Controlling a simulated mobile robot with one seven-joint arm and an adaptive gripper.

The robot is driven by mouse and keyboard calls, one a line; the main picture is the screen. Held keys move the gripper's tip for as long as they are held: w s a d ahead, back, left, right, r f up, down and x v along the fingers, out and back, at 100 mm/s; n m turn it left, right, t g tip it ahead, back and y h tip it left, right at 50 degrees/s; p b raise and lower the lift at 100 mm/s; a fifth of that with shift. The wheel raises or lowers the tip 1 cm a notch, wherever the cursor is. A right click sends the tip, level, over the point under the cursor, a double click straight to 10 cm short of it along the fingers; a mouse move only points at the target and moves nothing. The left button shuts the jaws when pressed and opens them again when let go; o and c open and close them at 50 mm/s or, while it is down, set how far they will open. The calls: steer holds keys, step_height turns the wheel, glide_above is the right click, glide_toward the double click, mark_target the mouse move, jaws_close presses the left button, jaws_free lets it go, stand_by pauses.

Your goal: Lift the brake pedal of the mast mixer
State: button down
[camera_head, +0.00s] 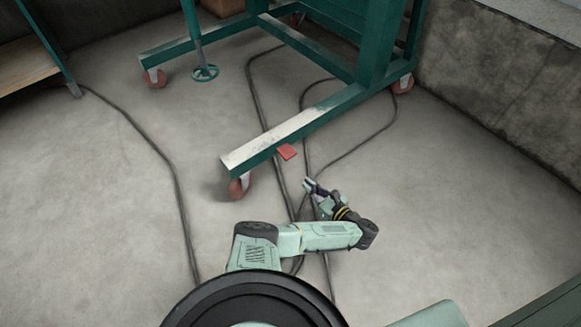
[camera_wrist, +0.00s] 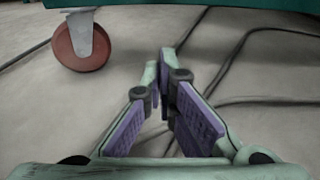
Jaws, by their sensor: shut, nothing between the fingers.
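The mast mixer's green wheeled frame (camera_head: 300,127) stands ahead of me in the head view. A small red brake pedal (camera_head: 287,152) sticks out from the side of its front beam. My gripper (camera_head: 307,184) is low over the floor, below and a little right of the pedal in the picture, apart from it. In the wrist view my gripper (camera_wrist: 163,85) shows its purple-padded fingers together at the tips with nothing between them. A red caster wheel (camera_wrist: 82,45) shows there at upper left, under the green beam (camera_wrist: 240,5). The pedal cannot be made out in the wrist view.
Black cables (camera_head: 253,90) run over the concrete floor under the frame and near my arm. Another cable (camera_head: 170,165) lies to the left. A concrete wall (camera_head: 500,80) stands on the right. Open floor (camera_head: 450,200) lies right of my arm.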

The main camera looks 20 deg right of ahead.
mark_target(287, 151)
steer(key=b+x, duration=0.4)
steer(key=x, duration=0.5)
steer(key=shift+w+a+f, duration=0.15)
steer(key=shift+w+f, duration=0.05)
steer(key=shift+w, duration=0.05)
step_height(287, 151, up, 4)
steer(key=shift+s+r, duration=0.1)
steer(key=shift+s, duration=0.1)
steer(key=shift+w+r, duration=0.1)
steer(key=shift+w, duration=0.05)
